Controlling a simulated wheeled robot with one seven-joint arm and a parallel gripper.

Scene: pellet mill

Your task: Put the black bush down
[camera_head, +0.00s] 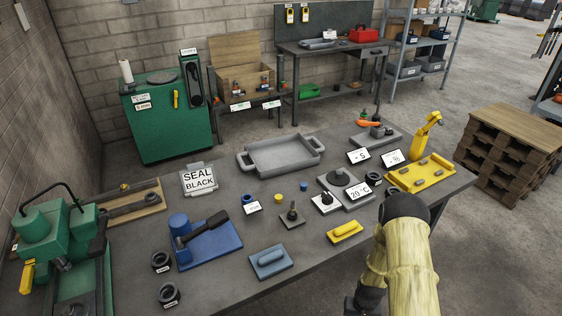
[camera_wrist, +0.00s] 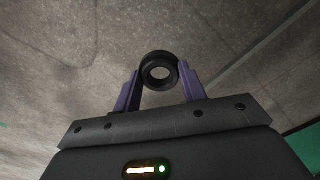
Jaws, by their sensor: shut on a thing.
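The black bush (camera_wrist: 143,74) is a short black ring, seen end-on in the wrist view with a light patch showing through its bore. My gripper (camera_wrist: 160,88) has its two purple fingers shut on the bush, one on each side. Concrete-like floor shows behind it, with no table surface under it in that view. In the head view my arm is over the right front of the workbench (camera_head: 330,264); my fingers and the held bush are hidden there. Other black rings stand on the bench: two at the front left (camera_head: 160,262) and one near the right (camera_head: 376,187).
A grey tray (camera_head: 243,160), a "SEAL BLACK" sign (camera_head: 199,179), a blue fixture (camera_head: 215,250), a grey-blue block (camera_head: 270,263), a yellow block (camera_head: 345,232) and a yellow fixture (camera_head: 440,176) occupy the bench. A green press (camera_head: 70,240) stands left. Bare bench shows along the front.

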